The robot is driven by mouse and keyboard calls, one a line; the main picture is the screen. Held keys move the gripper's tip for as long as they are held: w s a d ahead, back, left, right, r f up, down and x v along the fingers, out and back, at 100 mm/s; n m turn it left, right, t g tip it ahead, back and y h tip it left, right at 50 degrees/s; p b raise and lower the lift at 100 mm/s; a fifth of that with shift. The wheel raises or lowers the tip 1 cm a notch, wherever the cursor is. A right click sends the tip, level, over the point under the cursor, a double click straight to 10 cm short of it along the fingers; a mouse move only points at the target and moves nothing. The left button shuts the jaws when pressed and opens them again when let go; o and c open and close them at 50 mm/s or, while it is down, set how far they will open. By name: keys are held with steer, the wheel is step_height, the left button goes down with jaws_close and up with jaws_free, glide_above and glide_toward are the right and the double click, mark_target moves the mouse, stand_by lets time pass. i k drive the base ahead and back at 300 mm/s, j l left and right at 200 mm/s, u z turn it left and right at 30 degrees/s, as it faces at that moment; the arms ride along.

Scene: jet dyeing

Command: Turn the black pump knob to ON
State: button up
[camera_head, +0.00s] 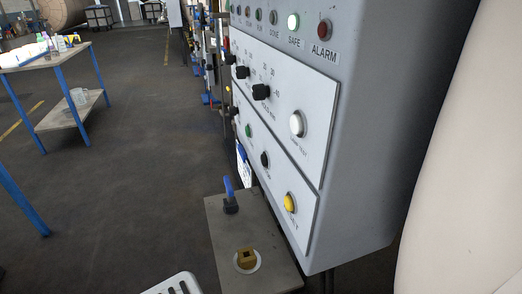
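A grey control cabinet (362,150) stands at the right, its sloping front seen at a steep angle. Two black knobs with pointers, one farther (242,72) and one nearer (261,92), sit on its upper white panel. A smaller black knob (265,160) sits on the lower panel, between a green button (249,131) and a yellow button (289,203). The small labels are too blurred to tell which knob is the pump knob or its setting.
A metal plate (222,243) with a blue-handled valve (229,198) and a brass fitting (247,258) lies below the panel. A blue-legged table (50,60) stands far left. The floor between is clear.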

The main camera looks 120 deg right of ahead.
mark_target(233, 110)
steer(key=j+z, duration=0.1)
steer(key=z, duration=4.95)
